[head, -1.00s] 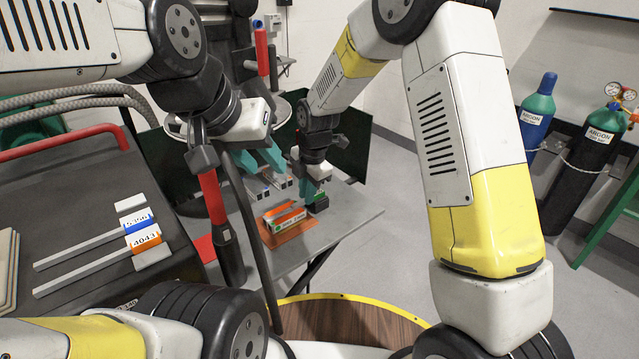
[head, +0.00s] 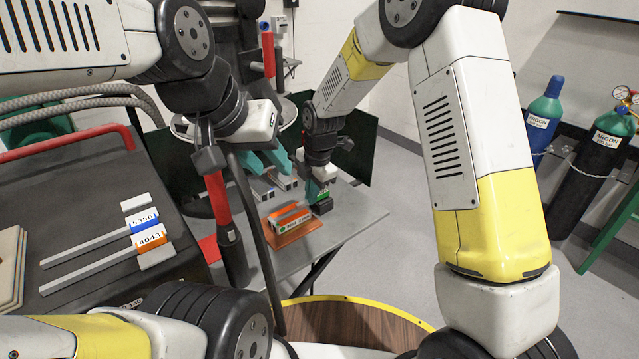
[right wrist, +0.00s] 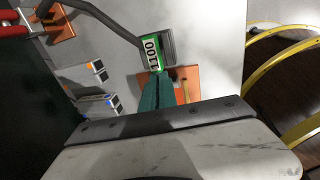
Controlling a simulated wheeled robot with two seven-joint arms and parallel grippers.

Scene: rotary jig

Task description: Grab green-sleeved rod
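The green-sleeved rod (right wrist: 154,50) shows in the right wrist view as a green band with a white 1100 label on a dark grey piece. In the head view its green sleeve (head: 323,193) is a small patch above a dark block. My right gripper (head: 317,192) points down there. Its teal fingers (right wrist: 160,76) lie close together, with their tips at the lower end of the sleeve, and look shut on it. The rest of the rod is hidden or unclear. My left gripper (head: 268,165) is open and empty above the grey table, left of the right one.
An orange holder (head: 290,237) sits on the grey table (head: 345,232). Grey blocks (head: 262,189) stand behind it. Rods with a blue sleeve (head: 143,221) and an orange sleeve (head: 149,239) lie on the dark cart at left. A dark bent bar (right wrist: 110,20) passes near the green sleeve.

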